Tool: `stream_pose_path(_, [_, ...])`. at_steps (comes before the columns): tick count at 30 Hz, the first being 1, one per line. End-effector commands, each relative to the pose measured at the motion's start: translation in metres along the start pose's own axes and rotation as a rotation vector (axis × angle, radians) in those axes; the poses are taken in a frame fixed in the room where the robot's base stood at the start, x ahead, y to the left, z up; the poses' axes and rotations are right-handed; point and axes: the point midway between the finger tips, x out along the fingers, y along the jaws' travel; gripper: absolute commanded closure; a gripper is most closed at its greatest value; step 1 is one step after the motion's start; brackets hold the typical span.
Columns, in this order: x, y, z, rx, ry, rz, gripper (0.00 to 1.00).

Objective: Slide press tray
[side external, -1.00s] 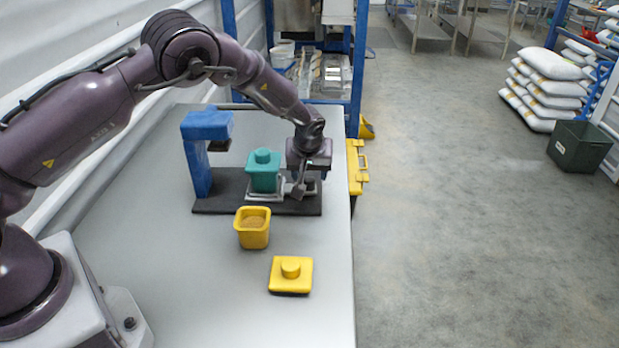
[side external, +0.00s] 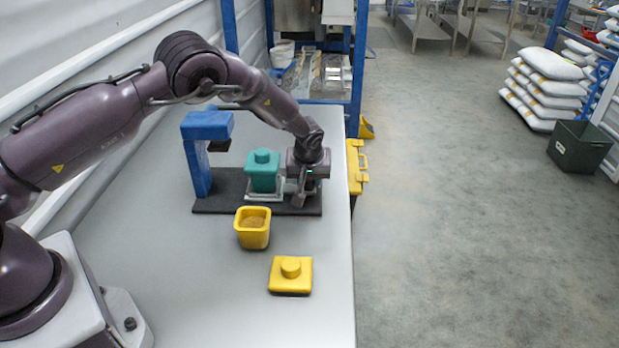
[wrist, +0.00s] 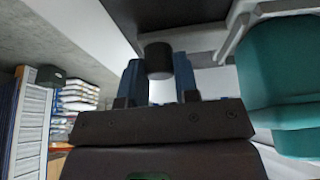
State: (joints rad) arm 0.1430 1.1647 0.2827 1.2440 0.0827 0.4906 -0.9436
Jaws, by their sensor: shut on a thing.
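The press has a blue frame (side external: 198,168) and a dark base (side external: 228,203). Its pale tray (side external: 264,197) sits on the base to the right of the blue post and holds a lidded teal container (side external: 263,178). The teal container also shows at the right of the wrist view (wrist: 285,85). My gripper (side external: 300,201) is at the tray's right end, pointing down. In the wrist view its blue fingers (wrist: 158,78) are on either side of a dark cylindrical knob (wrist: 158,58), shut on it. In the side view the knob is hidden behind my gripper.
An open yellow container (side external: 253,236) with brown filling stands in front of the press. A yellow lid (side external: 290,274) lies nearer on the grey table (side external: 190,290). A yellow case (side external: 355,168) is beyond the table's right edge.

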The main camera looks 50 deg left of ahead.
Motion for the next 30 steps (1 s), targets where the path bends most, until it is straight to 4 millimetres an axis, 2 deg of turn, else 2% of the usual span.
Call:
stream_pose_path(5, [0.000,-0.027,-0.001,-0.002,-0.002,-0.004,1.00])
stream_pose_path(10, [0.000,-0.067,-0.001,-0.006,-0.003,-0.004,1.00])
stream_pose_path(14, [0.000,-0.090,-0.001,-0.004,-0.002,-0.004,1.00])
stream_pose_path(18, [-0.001,-0.099,-0.001,-0.001,0.000,-0.002,1.00])
stream_pose_path(26, [0.000,-0.102,-0.001,-0.004,0.000,-0.007,1.00])
stream_pose_path(27, [0.000,-0.102,-0.002,-0.005,0.000,-0.007,0.66])
stream_pose_path(30, [0.000,-0.101,-0.001,-0.004,0.000,-0.006,0.45])
